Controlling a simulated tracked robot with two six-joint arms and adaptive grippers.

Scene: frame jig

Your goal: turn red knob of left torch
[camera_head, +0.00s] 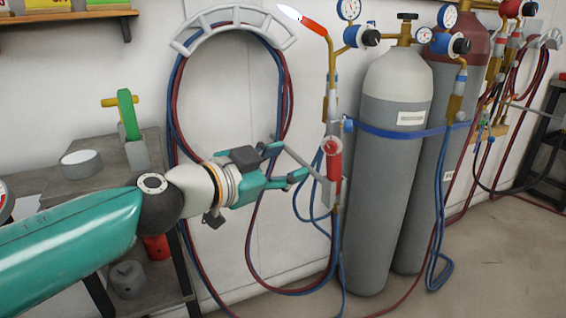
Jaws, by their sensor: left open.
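The left torch (332,75) stands upright left of the grey cylinder, with a brass neck and an orange-red tip (313,26). A pale blue-white flame shows at the tip. Low on the torch is a red part (334,168) with a rounded upper end, which looks like the red knob or its handle; I cannot tell which. A small blue knob (348,125) sits just above it to the right. My left gripper (296,161) is open, with its teal fingers pointing right at the red part, just left of it. Contact cannot be told. My right gripper is not in view.
Two tall gas cylinders (392,195) with gauges stand right of the torch, held by a blue strap (405,132). Red and blue hoses (172,100) hang from a grey wall bracket (225,17) behind my arm. A dark bench (75,190) stands at left.

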